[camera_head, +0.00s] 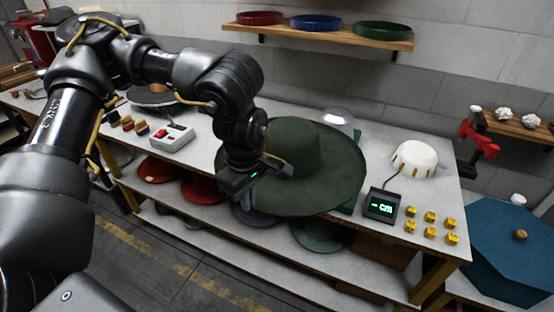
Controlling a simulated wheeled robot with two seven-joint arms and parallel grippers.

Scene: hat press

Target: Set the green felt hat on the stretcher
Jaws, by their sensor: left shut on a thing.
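The green felt hat (325,175), dark green with a wide brim, is held over the front of the workbench, crown upward and slightly tilted. My left gripper (268,178) is shut on the near left part of its brim; the fingertips are partly hidden. A white dome with brass-coloured strips (414,158), which looks like the stretcher, stands to the right of the hat with nothing on it. A cable joins it to a small black display (383,206) with green figures. The hat hides part of the bench beneath it. My right gripper is out of view.
Several yellow blocks (431,217) lie at the bench's right end. A grey control box (166,138) is to the left. Coloured hats lie on the shelf below. A blue-topped table (515,240) is at right.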

